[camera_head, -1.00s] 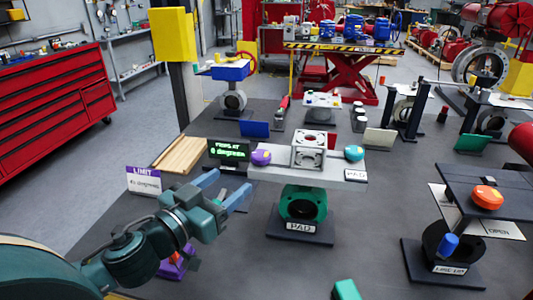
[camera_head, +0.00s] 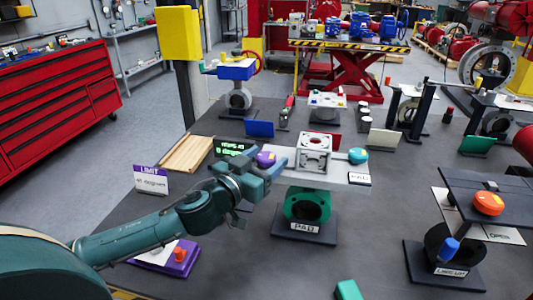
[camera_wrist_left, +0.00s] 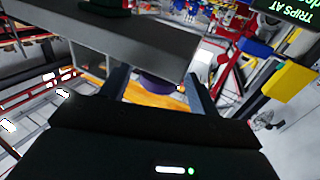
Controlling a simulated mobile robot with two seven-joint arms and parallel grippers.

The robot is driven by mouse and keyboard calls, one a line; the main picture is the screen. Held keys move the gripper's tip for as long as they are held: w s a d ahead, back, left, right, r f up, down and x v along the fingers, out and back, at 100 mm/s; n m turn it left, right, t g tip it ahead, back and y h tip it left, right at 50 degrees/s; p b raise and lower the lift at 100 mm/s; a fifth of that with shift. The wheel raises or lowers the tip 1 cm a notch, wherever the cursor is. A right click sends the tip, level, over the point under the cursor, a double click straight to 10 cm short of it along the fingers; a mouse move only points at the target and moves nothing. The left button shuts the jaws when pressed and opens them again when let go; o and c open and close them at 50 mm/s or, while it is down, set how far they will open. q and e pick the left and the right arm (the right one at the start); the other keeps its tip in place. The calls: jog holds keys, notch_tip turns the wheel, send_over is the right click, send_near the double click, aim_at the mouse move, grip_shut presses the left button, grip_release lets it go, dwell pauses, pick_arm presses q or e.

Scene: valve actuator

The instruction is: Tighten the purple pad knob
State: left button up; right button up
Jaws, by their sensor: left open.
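The purple pad knob (camera_head: 265,158) sits at the left end of the grey plate on the PAD stand (camera_head: 304,205). My left gripper (camera_head: 279,161) is at the knob, open, and its hand partly hides the knob in the head view. In the left wrist view, the purple knob (camera_wrist_left: 160,85) shows between the two spread fingers of my left gripper (camera_wrist_left: 158,88). I cannot tell whether either finger touches it. A teal knob (camera_head: 358,156) sits at the plate's right end, beside a grey bracket block (camera_head: 314,152). My right gripper is not in view.
The LOSE-LIFT stand (camera_head: 445,255) with an orange knob (camera_head: 488,203) is at the right.

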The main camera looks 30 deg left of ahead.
pick_arm(q)
jog(key=shift+w+d, duration=0.15)
jog(key=shift+w, duration=0.35)
jog(key=c, duration=1)
jog(key=shift+o, duration=0.2)
